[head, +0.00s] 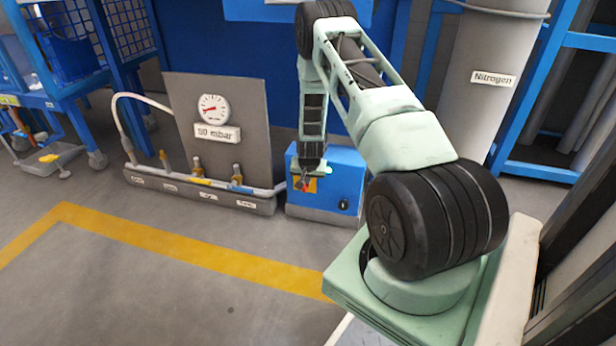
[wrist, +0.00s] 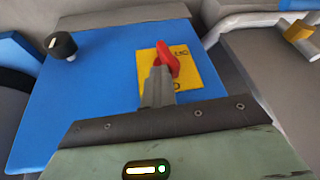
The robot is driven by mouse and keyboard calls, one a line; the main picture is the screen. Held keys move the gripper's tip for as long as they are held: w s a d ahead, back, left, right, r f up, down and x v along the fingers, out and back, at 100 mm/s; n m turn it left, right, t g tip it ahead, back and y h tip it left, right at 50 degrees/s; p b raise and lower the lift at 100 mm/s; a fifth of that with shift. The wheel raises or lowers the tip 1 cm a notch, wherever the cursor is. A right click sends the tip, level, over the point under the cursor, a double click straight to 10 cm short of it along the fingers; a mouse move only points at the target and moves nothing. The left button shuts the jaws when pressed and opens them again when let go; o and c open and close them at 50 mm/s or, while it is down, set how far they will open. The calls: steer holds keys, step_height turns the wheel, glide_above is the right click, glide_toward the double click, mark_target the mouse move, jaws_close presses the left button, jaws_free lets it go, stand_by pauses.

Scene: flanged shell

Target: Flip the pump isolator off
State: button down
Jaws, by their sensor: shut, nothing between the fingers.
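The pump isolator is a red handle (wrist: 167,60) on a yellow plate (wrist: 190,82), on the blue face of a box. In the wrist view the handle points up and slightly left across the plate; the plate's lettering is only partly readable. In the head view the red handle (head: 304,184) shows small on the blue pump box (head: 325,205). My gripper (wrist: 157,72) is shut and empty, its fingertips close beside the lower left of the handle. I cannot tell whether they touch. The fingers hide part of the plate.
A black knob (wrist: 62,45) sits on the same blue face, left in the wrist view. In the head view, a panel with a gauge (head: 213,108) and several labelled valves stands left of the box. A nitrogen cylinder (head: 480,110) stands right. Floor in front is clear.

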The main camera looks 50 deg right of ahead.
steer(key=shift+w+r+p, duration=0.1)
steer(key=shift+w+p, duration=0.05)
steer(key=shift+p, duration=0.25)
steer(key=shift+w+a+p, duration=0.2)
steer(key=shift+w+p, duration=0.05)
steer(key=shift+p, duration=0.25)
steer(key=w+g+h+b, duration=0.1)
steer(key=g, duration=0.2)
steer(key=w+a+n+g+h+b, duration=0.1)
steer(key=g+h+b, duration=0.1)
steer(key=g, duration=0.1)
steer(key=w+n+g+h+b, duration=0.1)
steer(key=g+b, duration=0.1)
steer(key=g, duration=0.1)
steer(key=shift+w+a+f+g+h, duration=0.2)
steer(key=shift+w+f+g+h, duration=0.1)
steer(key=shift+f, duration=0.1)
steer(key=shift+r+p, duration=0.35)
steer(key=shift+r, duration=0.4)
steer(key=shift+r, duration=0.1)
